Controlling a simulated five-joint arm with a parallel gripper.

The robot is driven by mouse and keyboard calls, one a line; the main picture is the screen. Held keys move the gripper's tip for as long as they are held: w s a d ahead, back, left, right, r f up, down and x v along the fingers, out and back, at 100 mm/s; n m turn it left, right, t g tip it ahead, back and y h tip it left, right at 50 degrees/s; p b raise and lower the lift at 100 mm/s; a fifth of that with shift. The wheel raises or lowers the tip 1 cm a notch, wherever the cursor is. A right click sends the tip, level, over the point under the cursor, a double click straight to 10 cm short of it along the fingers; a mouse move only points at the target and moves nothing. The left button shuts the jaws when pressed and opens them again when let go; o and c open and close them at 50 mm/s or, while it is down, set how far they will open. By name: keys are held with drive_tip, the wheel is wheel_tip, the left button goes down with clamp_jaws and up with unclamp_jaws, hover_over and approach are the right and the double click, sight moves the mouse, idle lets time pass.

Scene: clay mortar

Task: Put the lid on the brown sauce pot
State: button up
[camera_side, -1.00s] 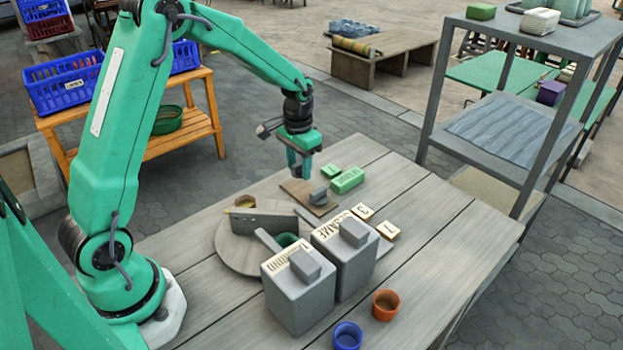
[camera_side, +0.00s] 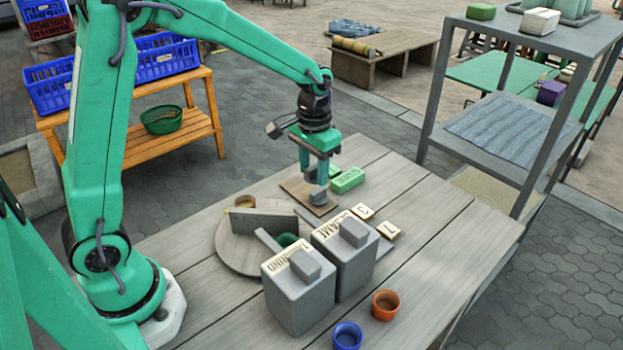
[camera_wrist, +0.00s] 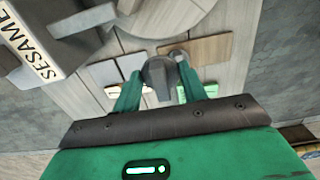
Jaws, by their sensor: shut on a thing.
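My gripper (camera_side: 317,176) is shut on a small grey lid (camera_wrist: 157,72), held above the brown board on the far part of the table. In the side view the fingers partly hide the lid. A second grey piece (camera_side: 318,197) lies on the brown board (camera_side: 295,187), just below the fingers. A small brown pot (camera_side: 245,202) stands at the far left on the round grey board, partly hidden behind an upright grey panel. A green pot (camera_side: 287,240) is on the near side of that panel, mostly hidden by the canisters.
Two tall grey canisters, one labelled SESAME (camera_side: 343,255), stand near the round board (camera_side: 232,257). The upright panel (camera_side: 262,222) crosses that board. A green block (camera_side: 348,180) and lettered tiles (camera_side: 388,230) lie to the right. Orange (camera_side: 386,305) and blue (camera_side: 347,336) cups stand in front.

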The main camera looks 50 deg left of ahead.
drive_tip(key=shift+s+a, duration=0.1)
idle(0.3)
drive_tip(key=shift+s+a, duration=0.2)
drive_tip(key=shift+a, duration=0.05)
drive_tip(key=s+a+n, duration=0.3)
drive_tip(key=s+a, duration=0.6)
drive_tip(key=s, duration=0.3)
drive_tip(key=shift+f+n, duration=0.3)
drive_tip(key=shift+f, duration=0.05)
drive_tip(key=shift+f, duration=0.25)
drive_tip(key=shift+f, duration=2.15)
drive_tip(key=shift+f, duration=0.45)
